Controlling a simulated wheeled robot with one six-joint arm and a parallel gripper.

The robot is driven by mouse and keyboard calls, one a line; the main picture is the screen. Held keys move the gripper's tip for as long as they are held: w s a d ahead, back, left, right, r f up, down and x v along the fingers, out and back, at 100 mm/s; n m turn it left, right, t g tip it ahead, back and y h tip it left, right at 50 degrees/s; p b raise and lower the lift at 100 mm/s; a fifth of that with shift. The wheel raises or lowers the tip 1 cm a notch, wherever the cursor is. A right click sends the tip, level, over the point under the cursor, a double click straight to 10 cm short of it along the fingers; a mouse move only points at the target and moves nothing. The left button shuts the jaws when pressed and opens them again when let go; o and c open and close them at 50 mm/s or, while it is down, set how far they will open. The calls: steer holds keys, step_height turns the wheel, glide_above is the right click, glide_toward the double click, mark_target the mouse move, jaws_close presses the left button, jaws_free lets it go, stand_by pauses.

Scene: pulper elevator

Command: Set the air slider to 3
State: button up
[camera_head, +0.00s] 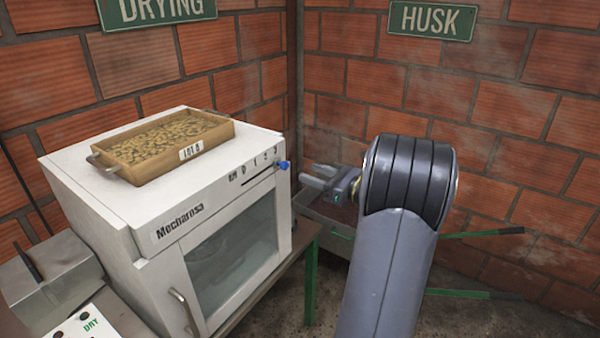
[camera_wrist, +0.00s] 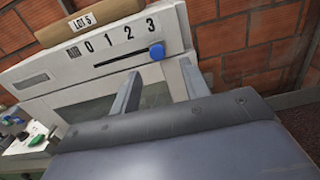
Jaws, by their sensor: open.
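The air slider is a blue knob (camera_head: 284,165) at the right end of a dark slot on the front of the white Mecharosa dryer (camera_head: 150,208). The wrist view shows the knob (camera_wrist: 157,51) below the figure 3 of the AIR scale (camera_wrist: 113,38), which reads 0 1 2 3. My gripper (camera_head: 312,176) is to the right of the knob, apart from it. In the wrist view my open gripper (camera_wrist: 160,86) shows two grey fingers below the knob, with nothing between them.
A wooden tray (camera_head: 161,144) of beans sits on the dryer's top. A grey barrow with green handles (camera_head: 470,294) stands behind my arm at the right. A grey box (camera_head: 50,280) and a DRY panel (camera_head: 97,315) are at lower left. Brick walls close the corner.

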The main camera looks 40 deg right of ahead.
mark_target(282, 167)
steer(key=v, duration=0.4)
steer(key=p+x, duration=0.2)
steer(key=x, duration=0.9)
steer(key=shift+a, duration=0.1)
steer(key=shift+s+a+f, duration=0.1)
steer(key=shift+s+a, duration=0.15)
steer(key=shift+a, duration=0.3)
steer(key=shift+s+a, duration=0.1)
